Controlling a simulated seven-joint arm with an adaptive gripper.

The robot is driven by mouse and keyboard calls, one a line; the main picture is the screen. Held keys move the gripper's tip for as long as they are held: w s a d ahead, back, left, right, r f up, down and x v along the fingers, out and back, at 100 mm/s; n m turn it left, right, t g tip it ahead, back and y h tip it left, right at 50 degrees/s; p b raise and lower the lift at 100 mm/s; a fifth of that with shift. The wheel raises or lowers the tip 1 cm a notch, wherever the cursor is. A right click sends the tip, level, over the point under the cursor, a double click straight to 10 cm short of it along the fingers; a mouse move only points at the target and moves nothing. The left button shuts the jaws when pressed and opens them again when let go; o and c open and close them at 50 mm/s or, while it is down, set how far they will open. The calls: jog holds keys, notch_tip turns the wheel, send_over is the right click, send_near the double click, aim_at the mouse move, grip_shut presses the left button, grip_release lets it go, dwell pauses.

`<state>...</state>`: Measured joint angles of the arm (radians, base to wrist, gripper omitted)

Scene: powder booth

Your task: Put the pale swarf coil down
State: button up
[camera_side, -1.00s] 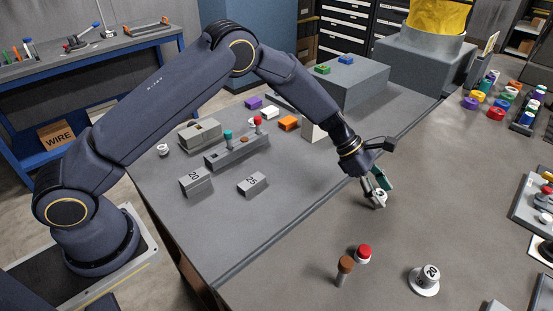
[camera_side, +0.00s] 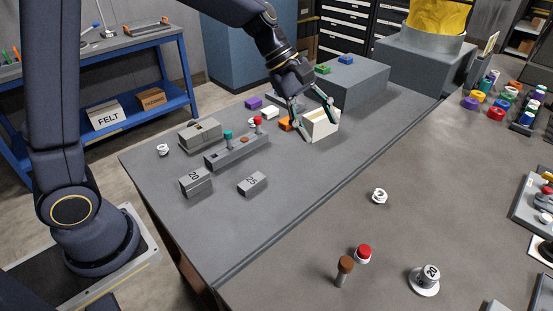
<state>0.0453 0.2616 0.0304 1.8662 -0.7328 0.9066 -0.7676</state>
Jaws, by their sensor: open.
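A small white coil-like piece with a dark mark (camera_side: 379,196) stands alone on the grey table, right of centre; I take it for the pale swarf coil, though its detail is too small to be sure. My gripper (camera_side: 321,128) is well up and left of it, with its fingers spread wide at the two sides of a cream box (camera_side: 321,126). I cannot tell whether the fingers touch the box. Nothing shows held between them.
A grey block with coloured knobs (camera_side: 237,152), blocks marked 20 (camera_side: 195,182) and 25 (camera_side: 252,184), and an orange piece (camera_side: 285,124) lie left of my gripper. A red-topped piece (camera_side: 364,253) and a brown knob (camera_side: 345,268) stand in front. The table's middle is clear.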

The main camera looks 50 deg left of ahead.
jog(key=s+a+r+m+t+y, duration=0.1)
jog(key=s+a+m+y, duration=0.1)
jog(key=s+a+m, duration=0.2)
jog(key=s+a+r+m+t+y, duration=0.1)
jog(key=s+a+m, duration=0.3)
jog(key=s, duration=0.6)
jog(key=s+a+r+m+t+y, duration=0.1)
jog(key=s+a+r+m+y, duration=0.1)
jog(key=s, duration=0.6)
jog(key=a+m+y, duration=0.1)
jog(key=a+m, duration=0.1)
jog(key=m, duration=0.1)
jog(key=shift+r+m, duration=0.3)
jog(key=shift+o, duration=0.6)
